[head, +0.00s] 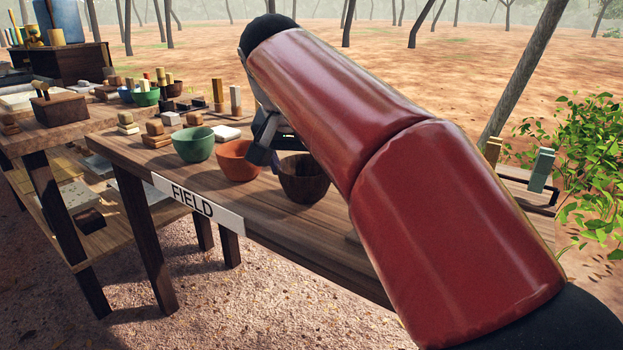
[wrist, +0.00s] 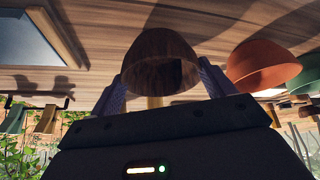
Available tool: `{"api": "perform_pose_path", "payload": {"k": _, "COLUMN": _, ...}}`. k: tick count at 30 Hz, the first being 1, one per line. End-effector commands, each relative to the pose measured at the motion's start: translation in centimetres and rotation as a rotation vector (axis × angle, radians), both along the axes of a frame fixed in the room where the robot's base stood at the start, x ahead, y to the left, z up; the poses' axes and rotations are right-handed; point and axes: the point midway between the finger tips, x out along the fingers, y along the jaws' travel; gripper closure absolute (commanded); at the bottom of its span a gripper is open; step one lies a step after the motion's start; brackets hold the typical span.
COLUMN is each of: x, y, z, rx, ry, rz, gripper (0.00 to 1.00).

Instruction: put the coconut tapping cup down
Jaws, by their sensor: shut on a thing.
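The coconut tapping cup, a dark brown wooden bowl (head: 305,182), is upright at or just above the top of the table with the FIELD sign (head: 275,225). I cannot tell whether its base touches the wood. My gripper (head: 268,145) is at the cup's far left side in the head view, partly hidden by my red arm. In the wrist view my gripper (wrist: 162,88) has a finger on each side of the brown cup (wrist: 158,52) and is shut on it.
An orange cup (head: 238,160) and a green cup (head: 194,144) stand in a row left of the brown cup. Stamps and blocks (head: 157,134) stand farther left. A second table (head: 62,128) adjoins at left. Bare tabletop lies in front of the cups. A leafy bush (head: 590,150) is at right.

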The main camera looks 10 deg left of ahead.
Motion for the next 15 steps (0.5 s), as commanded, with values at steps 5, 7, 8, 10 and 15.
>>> {"api": "perform_pose_path", "payload": {"k": 5, "x": -0.1, "y": 0.11, "z": -0.22, "rx": 0.0, "ry": -0.001, "rz": -0.001, "gripper": 0.41}}
{"api": "perform_pose_path", "payload": {"k": 7, "x": -0.1, "y": 0.11, "z": -0.2, "rx": 0.0, "ry": -0.001, "rz": -0.001, "gripper": 0.41}}
{"api": "perform_pose_path", "payload": {"k": 8, "x": -0.11, "y": 0.11, "z": -0.21, "rx": 0.0, "ry": -0.001, "rz": -0.001, "gripper": 0.41}}
{"api": "perform_pose_path", "payload": {"k": 10, "x": -0.11, "y": 0.1, "z": -0.39, "rx": 0.0, "ry": 0.0, "rz": -0.001, "gripper": 0.41}}
{"api": "perform_pose_path", "payload": {"k": 15, "x": -0.11, "y": 0.12, "z": -0.57, "rx": 0.0, "ry": 0.0, "rz": -0.001, "gripper": 0.08}}
